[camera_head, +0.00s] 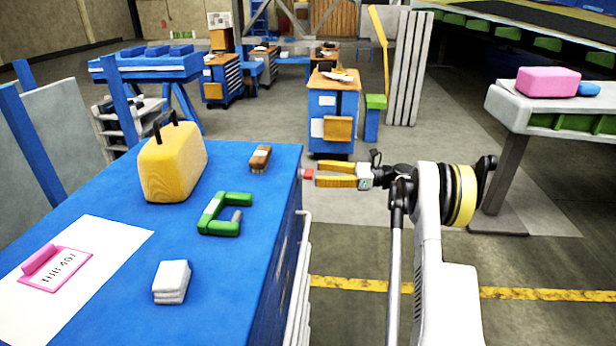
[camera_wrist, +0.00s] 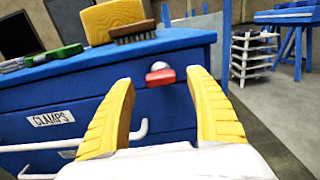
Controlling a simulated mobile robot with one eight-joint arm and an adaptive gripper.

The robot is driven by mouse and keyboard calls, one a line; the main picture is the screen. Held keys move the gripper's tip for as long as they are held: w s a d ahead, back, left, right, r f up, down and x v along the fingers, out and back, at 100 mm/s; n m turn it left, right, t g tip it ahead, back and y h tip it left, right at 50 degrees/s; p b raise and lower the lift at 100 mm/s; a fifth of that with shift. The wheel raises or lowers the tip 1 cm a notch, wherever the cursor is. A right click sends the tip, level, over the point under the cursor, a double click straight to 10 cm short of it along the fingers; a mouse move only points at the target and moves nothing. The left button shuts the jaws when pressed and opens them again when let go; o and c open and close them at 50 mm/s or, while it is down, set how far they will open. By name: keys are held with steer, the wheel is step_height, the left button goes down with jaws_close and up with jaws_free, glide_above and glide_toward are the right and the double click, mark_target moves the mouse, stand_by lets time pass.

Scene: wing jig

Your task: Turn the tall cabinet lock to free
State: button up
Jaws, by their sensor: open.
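A lock with a small red handle (camera_wrist: 161,77) and a pale round top sits on the upper right of the blue cabinet's front (camera_wrist: 184,125). The handle lies roughly level, tilted slightly, in the wrist view. In the head view the red handle (camera_head: 307,174) shows at the right edge of the blue cabinet (camera_head: 240,275). My gripper (camera_head: 316,174) has yellow fingers, spread apart and pointing at the lock. In the wrist view the red handle appears between the fingers. I cannot tell whether they touch it. Nothing is held.
On the cabinet top are a yellow case (camera_head: 172,165), a brush (camera_head: 260,159), a green clamp (camera_head: 212,212), a white stack (camera_head: 171,282) and a pink tag (camera_head: 62,268). White drawer handles (camera_wrist: 140,135) project below the lock. Open floor lies right of the cabinet.

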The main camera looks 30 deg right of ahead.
mark_target(309, 172)
steer(key=shift+b+x, duration=0.4)
steer(key=shift+x, duration=1.55)
steer(key=c, duration=1.2)
